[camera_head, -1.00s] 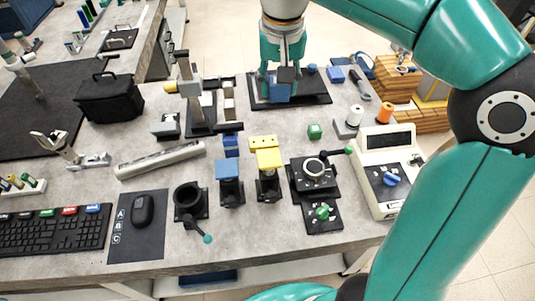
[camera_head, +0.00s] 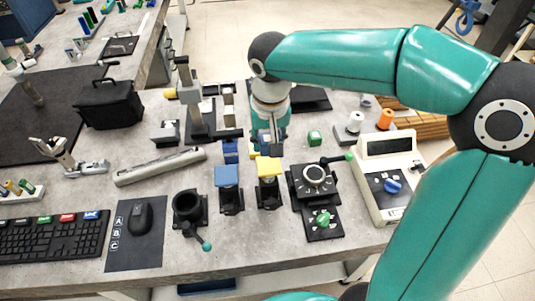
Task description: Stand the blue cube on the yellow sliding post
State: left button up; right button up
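My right gripper (camera_head: 268,142) points down above and just behind the yellow sliding post (camera_head: 268,168), a yellow-topped post on a black base. It is shut on a small blue cube (camera_head: 266,145), partly hidden by the dark fingers. The cube appears raised above the yellow top; I cannot tell the exact gap. My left gripper is not in view.
A blue-topped post (camera_head: 227,176) stands just left of the yellow one. Blue blocks (camera_head: 230,151) lie behind it. A black dial stage (camera_head: 315,178) stands close on the right, with a green cube (camera_head: 314,138) behind it. A black cup holder (camera_head: 188,206) stands left.

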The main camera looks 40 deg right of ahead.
aim_at(268, 164)
jog(key=shift+f, duration=2.5)
jog(key=shift+f, duration=0.15)
jog(key=o, duration=1.2)
jog(key=shift+c, duration=0.2)
jog(key=r, duration=0.4)
jog(key=s+r, duration=0.1)
jog(key=r, duration=0.3)
jog(key=a+r, duration=0.1)
jog(key=r, duration=0.3)
jog(key=shift+s+r, duration=0.15)
jog(key=shift+s, duration=0.15)
